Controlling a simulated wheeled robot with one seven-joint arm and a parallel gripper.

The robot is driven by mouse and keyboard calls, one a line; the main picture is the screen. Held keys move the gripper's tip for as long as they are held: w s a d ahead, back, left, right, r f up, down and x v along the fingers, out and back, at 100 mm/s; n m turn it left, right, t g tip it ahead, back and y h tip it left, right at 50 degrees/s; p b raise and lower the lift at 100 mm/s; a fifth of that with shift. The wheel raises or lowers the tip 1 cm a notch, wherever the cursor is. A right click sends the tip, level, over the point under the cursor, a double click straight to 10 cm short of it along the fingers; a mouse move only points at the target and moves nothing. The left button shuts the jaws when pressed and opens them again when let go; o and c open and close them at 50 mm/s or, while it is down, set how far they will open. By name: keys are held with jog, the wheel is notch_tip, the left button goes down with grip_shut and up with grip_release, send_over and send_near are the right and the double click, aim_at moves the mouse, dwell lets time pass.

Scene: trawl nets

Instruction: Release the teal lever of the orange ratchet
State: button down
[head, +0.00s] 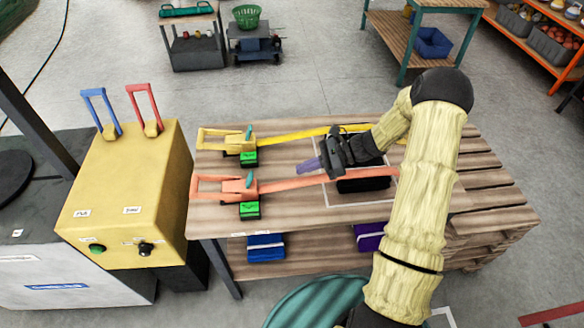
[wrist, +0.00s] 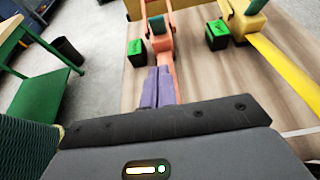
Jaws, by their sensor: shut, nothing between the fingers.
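The orange ratchet (head: 232,188) lies near the left end of the wooden slatted table, its long handle frame pointing left. Its small teal lever (head: 250,179) stands up at its right end; it also shows in the wrist view (wrist: 158,25). An orange strap (head: 295,183) runs right from the ratchet and passes under my arm. My gripper (head: 303,166) is above the table, right of the ratchet and apart from it. Its purple fingers are together and empty; in the wrist view they (wrist: 159,87) point toward the orange ratchet and cover part of its strap.
A yellow ratchet (head: 225,140) with its own teal lever (head: 249,131) and a yellow strap (head: 300,133) lies behind the orange one. Green blocks (head: 249,210) sit beside the ratchets. A yellow cabinet (head: 125,190) with blue and red handles stands left of the table.

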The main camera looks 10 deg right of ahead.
aim_at(249, 180)
jog(key=p+x, duration=0.1)
jog(key=x, duration=0.8)
jog(key=shift+w+a+r+p, duration=0.1)
jog(key=shift+a+r+p, duration=0.3)
jog(key=shift+a, duration=0.5)
jog(key=shift+a+r+p, duration=0.3)
jog(key=shift+a+r, duration=0.1)
jog(key=shift+a, duration=0.45)
